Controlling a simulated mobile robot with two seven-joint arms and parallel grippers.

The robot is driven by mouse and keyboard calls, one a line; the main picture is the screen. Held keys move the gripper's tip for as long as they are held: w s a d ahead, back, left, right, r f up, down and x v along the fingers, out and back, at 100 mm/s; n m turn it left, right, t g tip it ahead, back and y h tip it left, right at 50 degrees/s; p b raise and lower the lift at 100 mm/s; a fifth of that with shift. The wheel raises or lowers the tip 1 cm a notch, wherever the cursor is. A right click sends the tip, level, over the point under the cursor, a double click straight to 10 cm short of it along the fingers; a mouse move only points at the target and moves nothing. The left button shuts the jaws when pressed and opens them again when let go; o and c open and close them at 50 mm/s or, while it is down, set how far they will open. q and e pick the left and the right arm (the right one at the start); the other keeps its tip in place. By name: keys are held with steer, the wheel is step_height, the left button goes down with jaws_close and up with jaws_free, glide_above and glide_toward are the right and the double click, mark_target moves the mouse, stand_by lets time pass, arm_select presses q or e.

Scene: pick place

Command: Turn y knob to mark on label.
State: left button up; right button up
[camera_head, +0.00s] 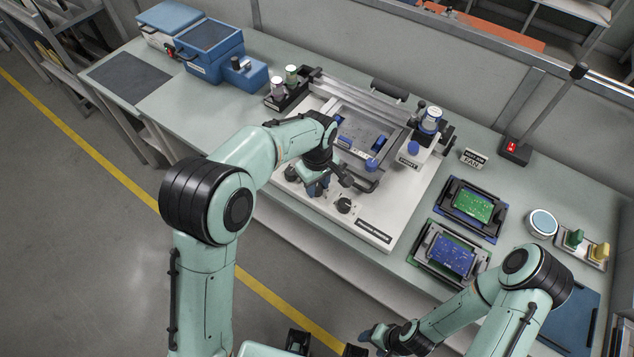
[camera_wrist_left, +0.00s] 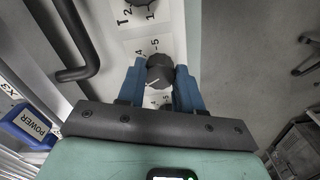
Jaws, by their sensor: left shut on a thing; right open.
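My left gripper (camera_head: 318,188) is over the front panel of the white machine (camera_head: 410,205). In the left wrist view its blue fingers (camera_wrist_left: 160,82) are shut on a dark ribbed knob (camera_wrist_left: 159,66) with a light pointer line. Printed digits and tick marks show around this knob; its letter is hidden or too small to read. Another dark knob (camera_wrist_left: 142,3) with a "T" label shows at the top of that view. In the head view a black knob (camera_head: 344,205) sits right of the gripper. My right gripper (camera_head: 370,335) is open and empty, low in the head view.
Two frames with a green board (camera_head: 472,206) and a blue board (camera_head: 452,255) lie right of the machine. Blue boxes (camera_head: 210,50) stand at the back left.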

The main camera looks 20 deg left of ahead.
mark_target(317, 187)
arm_select(q)
steer(key=shift+n, duration=1.9)
arm_select(e)
steer(key=shift+w+r, duration=0.2)
steer(key=shift+r, duration=0.15)
arm_select(q)
steer(key=o, duration=1)
steer(key=shift+o, duration=0.2)
step_height(317, 187, up, 14)
steer(key=p, duration=0.2)
steer(key=shift+f, duration=0.25)
arm_select(e)
steer(key=shift+w+r, duration=0.7)
steer(key=shift+r, duration=0.25)
